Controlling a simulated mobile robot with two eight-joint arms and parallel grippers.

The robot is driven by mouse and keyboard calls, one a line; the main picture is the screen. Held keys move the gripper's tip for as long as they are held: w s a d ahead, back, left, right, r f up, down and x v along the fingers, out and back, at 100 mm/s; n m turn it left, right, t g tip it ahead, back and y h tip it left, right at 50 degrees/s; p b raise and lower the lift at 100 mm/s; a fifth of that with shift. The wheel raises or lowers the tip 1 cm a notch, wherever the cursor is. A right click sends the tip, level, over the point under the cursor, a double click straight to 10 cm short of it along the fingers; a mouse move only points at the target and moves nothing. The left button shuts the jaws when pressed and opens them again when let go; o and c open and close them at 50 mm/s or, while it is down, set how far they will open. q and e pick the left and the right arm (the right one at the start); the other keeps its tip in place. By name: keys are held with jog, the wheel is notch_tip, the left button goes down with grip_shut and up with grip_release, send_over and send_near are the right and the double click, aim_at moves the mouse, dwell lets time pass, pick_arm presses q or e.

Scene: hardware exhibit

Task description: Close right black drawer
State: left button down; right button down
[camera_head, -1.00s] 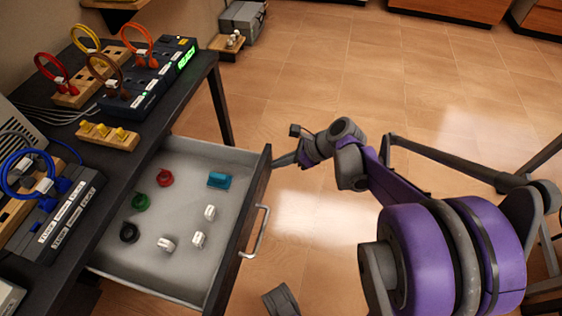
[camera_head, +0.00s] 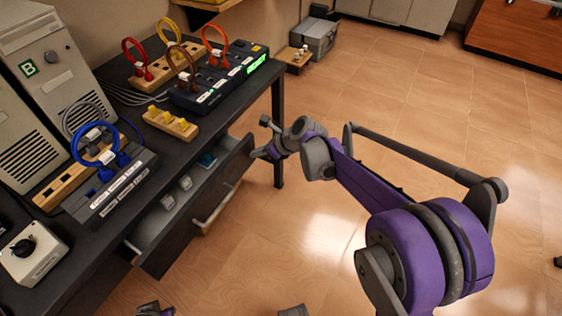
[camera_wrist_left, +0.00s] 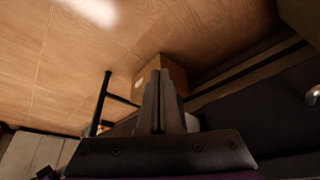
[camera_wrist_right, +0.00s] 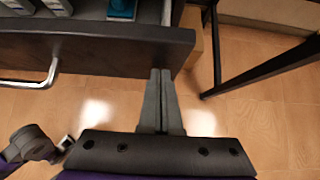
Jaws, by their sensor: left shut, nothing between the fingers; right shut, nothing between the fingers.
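The black drawer (camera_head: 222,178) under the table is partly open, with its dark front sticking out and a metal handle (camera_head: 214,210) on it. White pieces and a teal piece show inside. In the right wrist view the drawer front (camera_wrist_right: 95,42) runs across the top. My right gripper (camera_head: 256,154) is shut and empty, its tips at the far end of the drawer front; the right wrist view shows them (camera_wrist_right: 160,72) at that edge, contact unclear. My left gripper (camera_wrist_left: 158,75) is shut and empty in the left wrist view, low beside dark furniture.
The black table (camera_head: 150,157) carries power strips, coloured cable loops, a yellow-knobbed block (camera_head: 170,122) and beige computer cases (camera_head: 45,60). A table leg (camera_head: 278,130) stands just beyond the drawer.

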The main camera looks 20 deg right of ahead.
aim_at(234, 142)
jog(key=w+a, duration=0.2)
jog(key=w, duration=0.1)
jog(key=w+a, duration=0.3)
jog(key=shift+w+a, duration=0.15)
jog(key=shift+a, duration=0.1)
jog(key=shift+w+a+r, duration=0.1)
jog(key=shift+w, duration=0.1)
